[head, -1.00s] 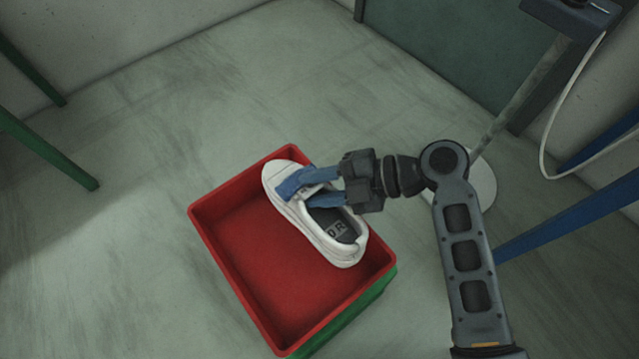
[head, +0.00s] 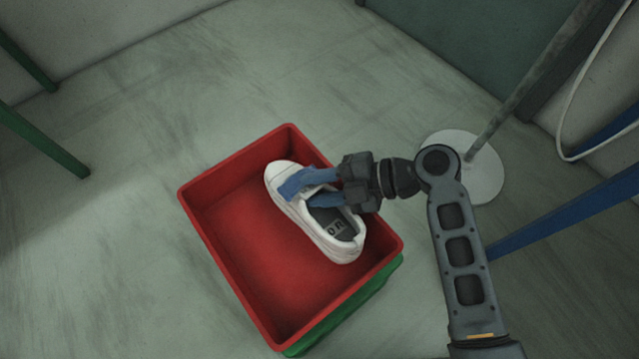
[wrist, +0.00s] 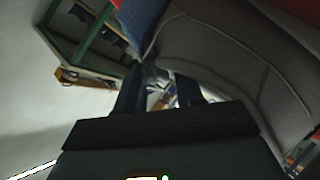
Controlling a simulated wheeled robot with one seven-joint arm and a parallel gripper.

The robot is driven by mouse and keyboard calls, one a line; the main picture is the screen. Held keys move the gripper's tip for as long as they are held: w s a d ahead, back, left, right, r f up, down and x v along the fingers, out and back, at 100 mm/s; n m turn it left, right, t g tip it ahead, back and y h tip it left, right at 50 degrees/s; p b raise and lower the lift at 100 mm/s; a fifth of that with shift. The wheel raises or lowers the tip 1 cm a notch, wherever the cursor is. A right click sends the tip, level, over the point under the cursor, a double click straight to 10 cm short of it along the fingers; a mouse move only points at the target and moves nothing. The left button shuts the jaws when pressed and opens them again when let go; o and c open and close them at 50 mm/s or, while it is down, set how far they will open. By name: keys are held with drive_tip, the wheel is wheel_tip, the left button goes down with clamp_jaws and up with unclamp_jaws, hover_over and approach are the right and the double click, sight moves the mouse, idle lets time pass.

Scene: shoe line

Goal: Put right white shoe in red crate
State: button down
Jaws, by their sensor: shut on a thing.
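A white shoe (head: 345,247) with a dark insole is in my gripper, over the right part of the red crate (head: 225,285). My gripper (head: 300,192) is shut on the shoe's upper side near its opening, with its blue fingers on it. The shoe's toe points to the upper left. Whether its sole touches the crate floor I cannot tell. In the wrist view, the shoe (wrist: 235,65) fills the upper right, dark and close, and my gripper (wrist: 160,90) is at its edge.
A green crate (head: 340,320) is under the red crate. A round white base with a pole (head: 470,165) stands to the right, near a blue bar (head: 570,210). Green legs (head: 45,145) are at the left. The floor left of the crate is clear.

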drive_tip(key=shift+f+b, duration=2.25)
drive_tip(key=shift+f, duration=0.05)
drive_tip(key=c, duration=0.6)
unclamp_jaws()
drive_tip(key=shift+f, duration=0.1)
drive_tip(key=shift+c, duration=0.2)
drive_tip(key=shift+s+d, duration=0.1)
drive_tip(key=w+p+v, duration=0.1)
drive_tip(key=p+v, duration=0.1)
drive_tip(key=v, duration=0.5)
drive_tip(key=shift+s+d+r, duration=0.3)
drive_tip(key=shift+s, duration=0.15)
